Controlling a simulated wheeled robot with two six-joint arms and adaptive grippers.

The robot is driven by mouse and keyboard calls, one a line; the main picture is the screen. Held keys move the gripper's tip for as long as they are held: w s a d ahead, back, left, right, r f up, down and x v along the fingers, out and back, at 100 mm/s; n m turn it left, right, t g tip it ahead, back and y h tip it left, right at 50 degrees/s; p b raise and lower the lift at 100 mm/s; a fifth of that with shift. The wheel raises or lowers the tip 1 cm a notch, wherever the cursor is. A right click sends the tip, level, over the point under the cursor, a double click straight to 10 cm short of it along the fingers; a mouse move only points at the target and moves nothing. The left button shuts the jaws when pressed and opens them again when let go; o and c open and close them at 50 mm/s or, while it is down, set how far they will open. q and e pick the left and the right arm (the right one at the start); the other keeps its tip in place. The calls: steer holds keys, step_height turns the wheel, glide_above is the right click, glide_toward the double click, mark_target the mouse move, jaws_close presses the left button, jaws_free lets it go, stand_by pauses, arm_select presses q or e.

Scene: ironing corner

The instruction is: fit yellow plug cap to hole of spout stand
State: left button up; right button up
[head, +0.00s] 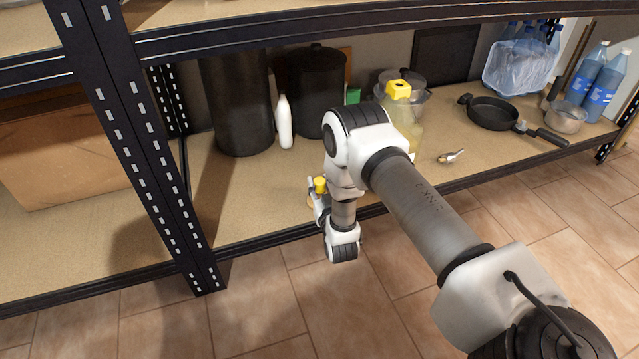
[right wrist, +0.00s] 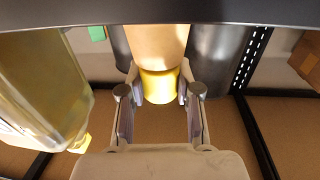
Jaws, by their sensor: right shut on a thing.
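The yellow plug cap (head: 320,184) is between the fingers of my right gripper (head: 316,199), low near the shelf's front edge. In the right wrist view my right gripper (right wrist: 159,95) is shut on the yellow cap (right wrist: 160,86). A tan, round body (right wrist: 157,44) adjoins the cap there and looks like the spout stand. A bit of tan also shows beside the gripper in the head view (head: 311,203). I cannot see the hole, nor tell whether the cap is seated in it. My left gripper is not in view.
A yellowish bottle with a yellow top (head: 398,90) stands behind my right arm. A white bottle (head: 284,122) and dark pots (head: 318,92) stand behind. A small metal piece (head: 450,156) and a pan (head: 492,112) lie right. A black shelf post (head: 140,140) is left.

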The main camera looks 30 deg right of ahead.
steer(key=shift+f, duration=0.35)
steer(key=o, duration=1.5)
steer(key=shift+s+a, duration=0.1)
steer(key=shift+s, duration=0.05)
steer(key=shift+p+v, duration=1.2)
steer(key=shift+v, duration=1.1)
steer(key=shift+r, duration=0.1)
step_height(320, 180, up, 10)
